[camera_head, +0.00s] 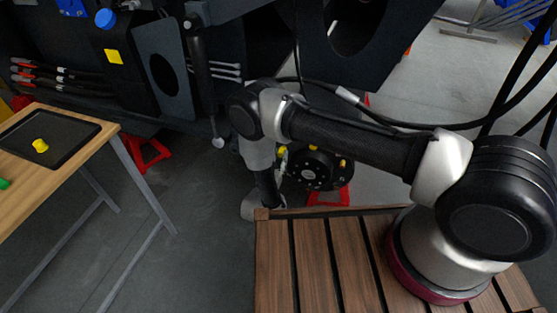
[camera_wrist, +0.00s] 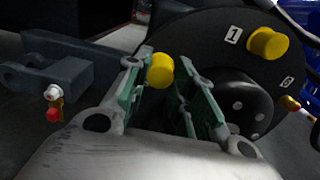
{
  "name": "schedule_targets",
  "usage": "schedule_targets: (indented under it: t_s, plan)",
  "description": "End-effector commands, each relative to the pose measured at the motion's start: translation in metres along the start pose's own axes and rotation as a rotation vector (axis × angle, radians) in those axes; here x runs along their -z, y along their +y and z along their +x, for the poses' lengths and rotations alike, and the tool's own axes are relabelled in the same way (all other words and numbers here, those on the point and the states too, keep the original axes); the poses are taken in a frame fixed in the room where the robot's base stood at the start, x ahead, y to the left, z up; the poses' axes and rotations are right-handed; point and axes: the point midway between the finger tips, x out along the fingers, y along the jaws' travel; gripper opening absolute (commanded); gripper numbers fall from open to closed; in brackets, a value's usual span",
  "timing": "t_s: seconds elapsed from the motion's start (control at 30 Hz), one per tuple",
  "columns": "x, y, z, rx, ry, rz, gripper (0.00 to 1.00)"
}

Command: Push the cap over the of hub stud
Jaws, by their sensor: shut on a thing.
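A yellow cap (camera_wrist: 159,71) sits between the green-padded fingers of my gripper (camera_wrist: 165,76) in the wrist view. The gripper is shut on this cap, which is in front of the dark round hub (camera_wrist: 205,38). Whether the cap touches a stud cannot be told, as the cap and fingers hide what lies behind. Another yellow cap (camera_wrist: 268,43) is on the hub beside the label 1. In the head view the hub (camera_head: 318,168) is partly behind my arm, and my gripper's fingertips are hidden there.
A wooden table (camera_head: 75,160) at left carries a black tray (camera_head: 75,128) with a loose yellow cap (camera_head: 40,146) in it. A grey bracket (camera_wrist: 60,70) with red and white fittings is left of my gripper. Red stands (camera_head: 148,153) are on the floor.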

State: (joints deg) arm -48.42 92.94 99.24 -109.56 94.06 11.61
Motion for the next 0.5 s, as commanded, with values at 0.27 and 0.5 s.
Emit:
schedule_targets:
  t_s: [0.27,0.5]
  plan:
    - [0.0,0.0,0.008,0.001,0.0,0.0,0.12]
    - [0.0,0.0,0.015,0.0,0.0,-0.001,0.12]
